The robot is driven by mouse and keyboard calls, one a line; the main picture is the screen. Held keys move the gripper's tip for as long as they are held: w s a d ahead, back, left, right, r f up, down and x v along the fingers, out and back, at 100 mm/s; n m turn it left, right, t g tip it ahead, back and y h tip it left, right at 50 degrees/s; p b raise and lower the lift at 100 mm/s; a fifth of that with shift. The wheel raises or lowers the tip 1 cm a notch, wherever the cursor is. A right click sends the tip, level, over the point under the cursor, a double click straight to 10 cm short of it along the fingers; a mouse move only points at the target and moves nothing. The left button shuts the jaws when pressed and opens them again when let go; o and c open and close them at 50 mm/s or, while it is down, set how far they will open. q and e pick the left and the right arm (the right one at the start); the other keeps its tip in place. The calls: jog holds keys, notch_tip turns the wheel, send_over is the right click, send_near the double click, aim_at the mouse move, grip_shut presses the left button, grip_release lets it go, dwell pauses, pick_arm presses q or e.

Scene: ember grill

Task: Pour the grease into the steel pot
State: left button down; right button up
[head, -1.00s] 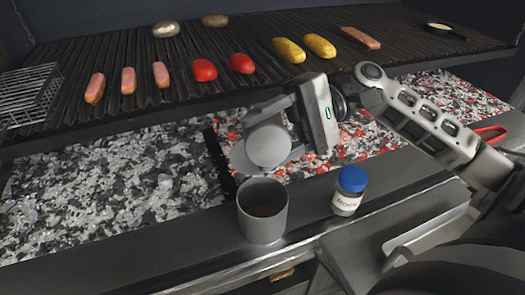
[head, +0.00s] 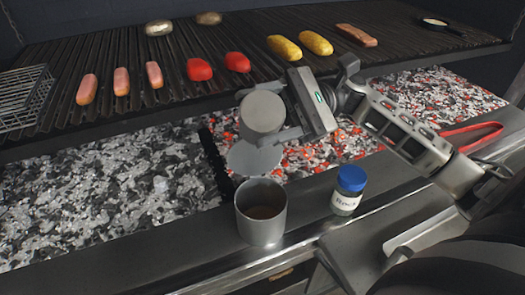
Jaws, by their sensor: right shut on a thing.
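The steel pot (head: 262,232) is a grey open cylinder standing upright on the front metal ledge. Brown liquid (head: 262,212) shows inside it. My right gripper (head: 279,116) is shut on a grey metal vessel (head: 262,111), with a round end towards me and a flat grey disc-like part below it. The vessel is tilted and held above and behind the pot, apart from it. The vessel's inside is hidden, and I see no stream falling. My left gripper is not in view.
A blue-capped jar (head: 347,190) stands right of the pot. Coals (head: 110,185) lie behind the ledge. A wire basket (head: 25,97) is at left, red-handled tongs (head: 472,130) at right.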

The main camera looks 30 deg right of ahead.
jog(key=shift+w, duration=0.1)
dwell(0.7)
jog(key=shift+s+n, duration=0.25)
jog(key=shift+n, duration=0.05)
jog(key=n, duration=0.1)
jog(key=s+n+h, duration=0.1)
jog(key=a+n, duration=0.1)
jog(key=shift+s+f+h, duration=0.25)
jog(key=shift+s+h, duration=0.1)
jog(key=shift+h, duration=0.05)
jog(key=shift+s, duration=0.15)
jog(key=shift+w, duration=0.3)
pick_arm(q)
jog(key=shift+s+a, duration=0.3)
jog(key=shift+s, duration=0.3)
pick_arm(e)
jog(key=shift+s, duration=0.1)
